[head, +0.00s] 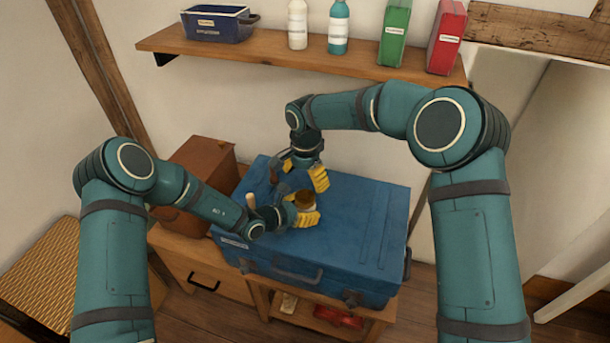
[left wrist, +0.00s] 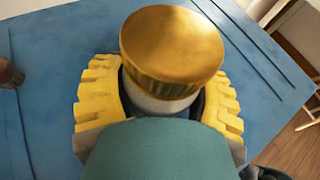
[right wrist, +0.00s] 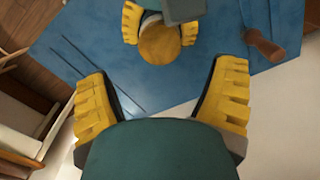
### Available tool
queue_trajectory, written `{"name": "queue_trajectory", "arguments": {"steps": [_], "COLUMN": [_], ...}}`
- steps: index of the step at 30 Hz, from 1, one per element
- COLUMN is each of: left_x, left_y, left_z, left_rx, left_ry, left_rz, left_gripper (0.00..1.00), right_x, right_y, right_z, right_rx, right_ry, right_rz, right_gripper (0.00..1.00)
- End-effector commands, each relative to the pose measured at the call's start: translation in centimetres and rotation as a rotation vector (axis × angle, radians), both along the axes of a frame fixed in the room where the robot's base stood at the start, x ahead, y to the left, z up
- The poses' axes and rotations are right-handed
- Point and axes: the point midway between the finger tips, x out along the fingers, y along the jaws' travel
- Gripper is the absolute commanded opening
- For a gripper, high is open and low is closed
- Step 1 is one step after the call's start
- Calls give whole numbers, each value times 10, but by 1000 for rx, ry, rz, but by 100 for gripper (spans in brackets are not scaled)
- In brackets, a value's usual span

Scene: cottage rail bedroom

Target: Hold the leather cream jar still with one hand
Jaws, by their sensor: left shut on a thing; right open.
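The leather cream jar, with a gold ribbed lid (left wrist: 172,45) and a pale body, stands upright on the blue trunk (head: 365,235). My left gripper (head: 304,211) is shut around the jar, with one yellow finger on each side in the left wrist view. The jar's lid (head: 306,199) shows brownish between the fingers in the head view. My right gripper (right wrist: 161,88) is open and empty, above and behind the jar in the head view. The right wrist view looks down on the gold lid (right wrist: 160,44); my left gripper hides part of the jar's body.
A wooden-handled tool (right wrist: 263,45) is on the trunk, left of the jar in the head view (head: 250,201). A brown box (head: 207,158) stands left of the trunk. A wall shelf (head: 270,46) above holds a bin, bottles and cartons. The trunk's right side is clear.

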Motion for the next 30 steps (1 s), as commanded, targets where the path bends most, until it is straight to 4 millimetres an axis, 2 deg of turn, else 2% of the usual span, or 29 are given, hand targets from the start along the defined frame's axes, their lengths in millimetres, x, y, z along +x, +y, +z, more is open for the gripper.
{"name": "queue_trajectory", "arguments": {"steps": [6, 12, 18, 26, 30], "left_x": [0, 0, 0, 0, 0], "left_y": [0, 0, 0, 0, 0], "left_z": [1, 1, 1, 1, 1], "left_rx": [-2, -1, -1, -1, -1], "left_ry": [-1, -1, -1, -1, -1], "left_rz": [0, 0, 0, 0, 0], "left_gripper": [0, 0, 0, 0, 0], "right_x": [-1, -1, -1, -1, -1], "right_y": [-1, 0, 0, 0, 0], "right_z": [-35, -59, -69, -69, -69], "right_rx": [-2, -1, 0, 0, 0], "right_ry": [6, 3, 1, 1, 1], "right_rz": [3, 5, 4, 4, 4], "right_gripper": [85, 85, 85, 84, 35]}}
